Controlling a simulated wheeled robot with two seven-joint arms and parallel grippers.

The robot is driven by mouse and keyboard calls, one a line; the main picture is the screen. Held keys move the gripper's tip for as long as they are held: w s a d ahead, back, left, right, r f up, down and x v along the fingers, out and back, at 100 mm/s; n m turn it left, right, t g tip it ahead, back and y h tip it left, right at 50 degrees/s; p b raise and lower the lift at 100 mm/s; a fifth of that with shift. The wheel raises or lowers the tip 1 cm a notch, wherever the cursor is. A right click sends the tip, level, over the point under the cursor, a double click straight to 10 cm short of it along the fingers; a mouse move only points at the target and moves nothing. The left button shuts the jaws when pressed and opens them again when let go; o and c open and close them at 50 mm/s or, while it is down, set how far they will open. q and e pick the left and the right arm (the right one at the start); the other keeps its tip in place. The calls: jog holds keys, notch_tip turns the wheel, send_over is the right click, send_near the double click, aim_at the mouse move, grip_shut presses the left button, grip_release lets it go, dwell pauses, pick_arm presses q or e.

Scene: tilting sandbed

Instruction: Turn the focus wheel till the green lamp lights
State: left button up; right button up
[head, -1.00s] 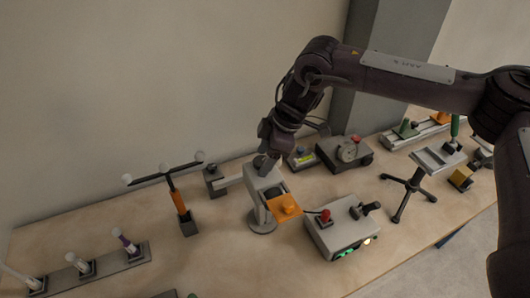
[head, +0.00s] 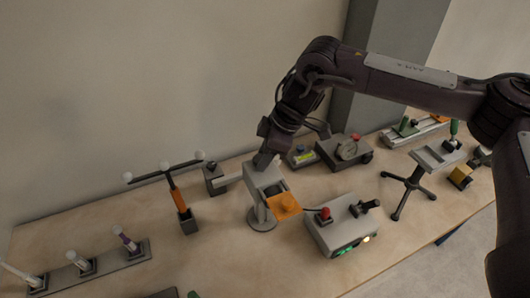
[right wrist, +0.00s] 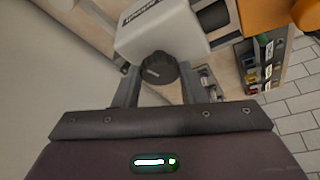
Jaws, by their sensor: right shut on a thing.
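The focus wheel (right wrist: 155,68) is a dark ribbed knob with a pale mark on the end of the grey instrument head, seen in the right wrist view. My right gripper (right wrist: 158,84) is shut on it, one finger on each side. In the head view the gripper (head: 264,158) reaches down to the back of the instrument head (head: 262,176), and hides the wheel there. The instrument has an orange part (head: 284,206) at its front and stands on a round base. I cannot make out a lit green lamp on it. My left gripper is out of view.
A grey control box (head: 343,228) with a red knob, a black lever and green lights stands right of the instrument. A three-armed stand (head: 176,190) and a rack of tubes (head: 95,268) are to the left. A black stand (head: 410,187) is at right.

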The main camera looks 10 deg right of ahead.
jog(key=m+t+p, duration=0.1)
jog(key=m, duration=0.1)
jog(key=shift+s+a+r+m, duration=0.1)
jog(key=shift+m, duration=0.2)
jog(key=shift+r+m+t+h+p, duration=0.1)
jog(key=shift+m+t+h+p, duration=0.2)
jog(key=shift+m+p, duration=0.45)
jog(key=m+h+p, duration=0.1)
jog(key=m+p, duration=0.2)
jog(key=m+t+p, duration=0.1)
jog(key=m+p, duration=0.2)
jog(key=shift+s+a+r+h, duration=0.1)
jog(key=shift+s+a+h, duration=0.1)
jog(key=shift+h, duration=0.2)
jog(key=shift+w+m+t+h+p, duration=0.1)
jog(key=shift+m+t+h+p, duration=0.2)
jog(key=shift+m+p, duration=0.65)
jog(key=shift+f+n+p, duration=0.2)
jog(key=shift+n+p, duration=0.1)
jog(key=o, duration=1)
jog(key=shift+f, duration=0.1)
